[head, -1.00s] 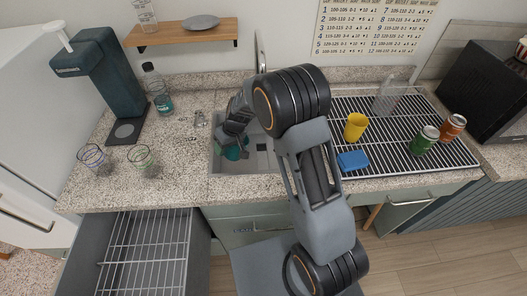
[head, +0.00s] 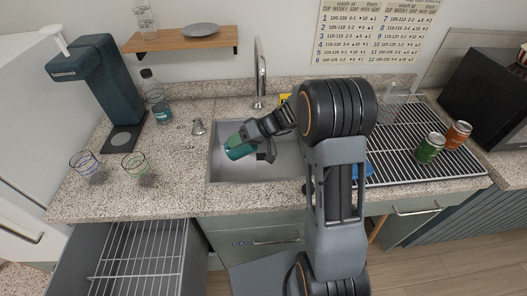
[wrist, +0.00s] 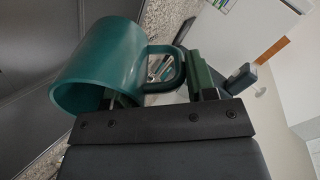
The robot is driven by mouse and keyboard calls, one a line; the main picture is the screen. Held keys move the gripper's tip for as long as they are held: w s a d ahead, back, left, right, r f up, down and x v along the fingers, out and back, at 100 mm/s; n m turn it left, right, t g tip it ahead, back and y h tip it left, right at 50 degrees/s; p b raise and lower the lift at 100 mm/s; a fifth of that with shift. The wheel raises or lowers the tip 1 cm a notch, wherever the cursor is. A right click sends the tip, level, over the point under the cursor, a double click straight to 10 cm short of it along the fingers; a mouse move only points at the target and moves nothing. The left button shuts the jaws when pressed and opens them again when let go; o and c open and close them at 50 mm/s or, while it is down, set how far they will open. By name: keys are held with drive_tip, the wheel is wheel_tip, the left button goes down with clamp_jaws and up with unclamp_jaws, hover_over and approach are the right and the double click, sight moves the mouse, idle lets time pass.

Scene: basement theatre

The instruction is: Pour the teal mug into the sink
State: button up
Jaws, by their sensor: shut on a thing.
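The teal mug (head: 238,148) is over the left part of the sink (head: 287,162), tilted well over on its side with its mouth toward the left. It also shows in the wrist view (wrist: 98,62), its open mouth toward the lower left and its handle between the fingers. My gripper (head: 256,146) is shut on the mug, and one finger is partly hidden by it in the wrist view. No liquid can be made out leaving the mug. My arm hides the right side of the sink.
The faucet (head: 260,75) rises behind the sink. Two clear glasses (head: 135,166) and a bottle (head: 157,100) stand on the counter to the left. Green (head: 430,147) and orange (head: 458,134) cans stand on the rack at right. An open drawer (head: 135,260) juts out below.

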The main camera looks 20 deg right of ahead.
sight(253, 151)
drive_tip(key=shift+s+d+r+y+p, duration=0.1)
drive_tip(key=shift+d+r+y+p, duration=0.5)
drive_tip(key=shift+y, duration=0.7)
drive_tip(key=shift+d+f+b, duration=0.1)
drive_tip(key=shift+d+b, duration=0.15)
drive_tip(key=shift+b, duration=0.25)
drive_tip(key=shift+d+r+t+y+b, duration=0.3)
drive_tip(key=shift+d+y+b, duration=0.1)
drive_tip(key=shift+b, duration=0.15)
drive_tip(key=shift+d, duration=0.1)
drive_tip(key=shift+s+d+b, duration=0.1)
drive_tip(key=shift+b, duration=0.25)
drive_tip(key=shift+d+y+b, duration=0.4)
drive_tip(key=shift+y+b, duration=0.1)
drive_tip(key=shift+b, duration=0.15)
drive_tip(key=shift+s+d+r+y+b, duration=0.1)
drive_tip(key=shift+d+y+b, duration=0.25)
drive_tip(key=shift+b, duration=0.45)
drive_tip(key=shift+r+y, duration=0.25)
drive_tip(key=shift+d+y+b, duration=0.4)
drive_tip(key=shift+y+b, duration=0.1)
drive_tip(key=shift+b, duration=0.55)
